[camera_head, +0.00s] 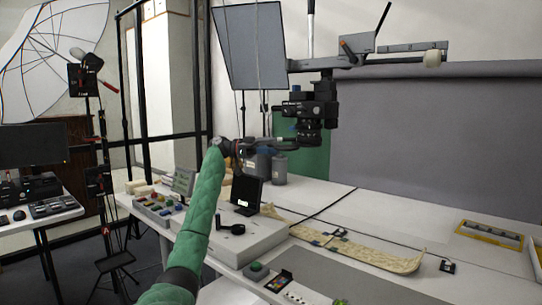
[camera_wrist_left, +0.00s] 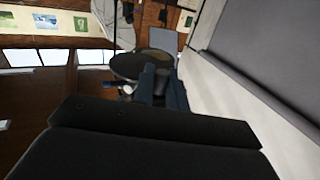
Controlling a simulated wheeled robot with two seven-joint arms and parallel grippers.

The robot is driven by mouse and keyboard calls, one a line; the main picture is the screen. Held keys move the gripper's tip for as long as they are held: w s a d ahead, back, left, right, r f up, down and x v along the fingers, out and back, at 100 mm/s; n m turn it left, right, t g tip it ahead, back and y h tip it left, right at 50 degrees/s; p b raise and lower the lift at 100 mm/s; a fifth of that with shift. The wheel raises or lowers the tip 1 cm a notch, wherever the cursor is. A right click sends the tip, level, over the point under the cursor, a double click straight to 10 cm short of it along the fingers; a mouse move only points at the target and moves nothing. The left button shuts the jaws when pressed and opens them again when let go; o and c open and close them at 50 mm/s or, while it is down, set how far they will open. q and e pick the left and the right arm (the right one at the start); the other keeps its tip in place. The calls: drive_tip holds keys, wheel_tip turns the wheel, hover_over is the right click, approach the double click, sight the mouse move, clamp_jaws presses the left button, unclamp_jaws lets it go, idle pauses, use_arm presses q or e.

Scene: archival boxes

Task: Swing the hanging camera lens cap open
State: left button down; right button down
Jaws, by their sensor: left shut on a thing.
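The camera (camera_head: 308,108) hangs lens-down from an overhead arm above the table. Its dark lens (camera_head: 308,136) points at the tabletop. My left gripper (camera_head: 292,146) reaches in from the left, its fingers just left of the lens's lower end. In the left wrist view, my fingers (camera_wrist_left: 163,88) are closed at the edge of a dark round disc that looks like the lens cap (camera_wrist_left: 128,66). In the head view the cap is too small and dark to tell apart from lens and fingers. My right gripper is not in view.
Below stand grey canisters (camera_head: 279,169), a small black screen (camera_head: 247,194) and a white console (camera_head: 215,243). A long pale strip (camera_head: 375,254) lies across the table. A yellow frame (camera_head: 489,234) lies at right. A grey flat panel (camera_head: 249,46) hangs behind the camera.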

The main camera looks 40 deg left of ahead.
use_arm(q)
drive_tip(key=shift+w+a, duration=0.4)
drive_tip(key=shift+w, duration=0.45)
drive_tip(key=c, duration=1.5)
unclamp_jaws()
drive_tip(key=v, duration=0.8)
drive_tip(key=shift+b, duration=0.45)
drive_tip(key=shift+w, duration=0.1)
